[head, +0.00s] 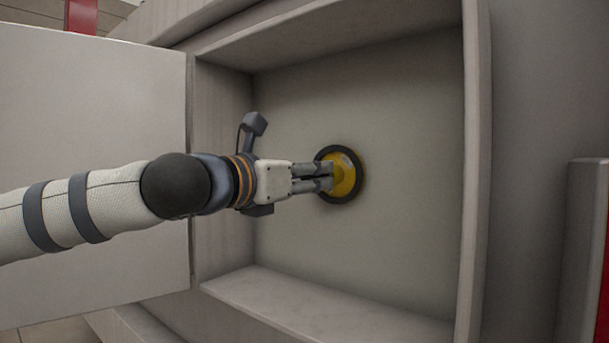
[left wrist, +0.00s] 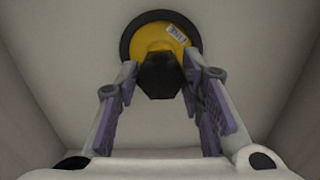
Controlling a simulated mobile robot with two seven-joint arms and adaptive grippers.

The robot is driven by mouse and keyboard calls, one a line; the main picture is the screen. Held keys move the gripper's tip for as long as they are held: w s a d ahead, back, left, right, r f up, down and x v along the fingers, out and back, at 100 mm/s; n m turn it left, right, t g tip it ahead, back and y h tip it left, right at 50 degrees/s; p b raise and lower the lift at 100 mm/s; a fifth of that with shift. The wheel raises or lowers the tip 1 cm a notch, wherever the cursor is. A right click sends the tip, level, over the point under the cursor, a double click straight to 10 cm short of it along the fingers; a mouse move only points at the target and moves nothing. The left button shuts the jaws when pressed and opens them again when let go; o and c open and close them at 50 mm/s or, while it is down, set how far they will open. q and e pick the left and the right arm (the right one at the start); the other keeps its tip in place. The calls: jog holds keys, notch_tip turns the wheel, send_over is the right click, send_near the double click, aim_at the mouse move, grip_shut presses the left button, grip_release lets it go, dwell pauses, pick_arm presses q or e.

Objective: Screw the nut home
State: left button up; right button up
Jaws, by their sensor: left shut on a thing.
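A yellow disc with a black outer ring (head: 347,163) sits on the back wall of an open recess. In the left wrist view the disc (left wrist: 150,38) carries a small printed label. A dark six-sided nut (left wrist: 160,76) stands in front of the middle of the disc. My left gripper (head: 327,177) reaches in from the left and is shut on the nut, with a finger on either side of it in the left wrist view (left wrist: 159,68). The fingers hide the nut in the head view. I cannot tell whether the nut touches the disc. My right gripper is not in view.
The recess has pale walls, with a raised right side wall (head: 476,150) and a lower ledge (head: 320,305). A flat light panel (head: 90,110) stands at the left, behind my arm. The recess around the disc is clear.

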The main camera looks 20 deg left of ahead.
pick_arm(q)
jog(key=shift+w+d, duration=0.2)
jog(key=shift+w, duration=0.3)
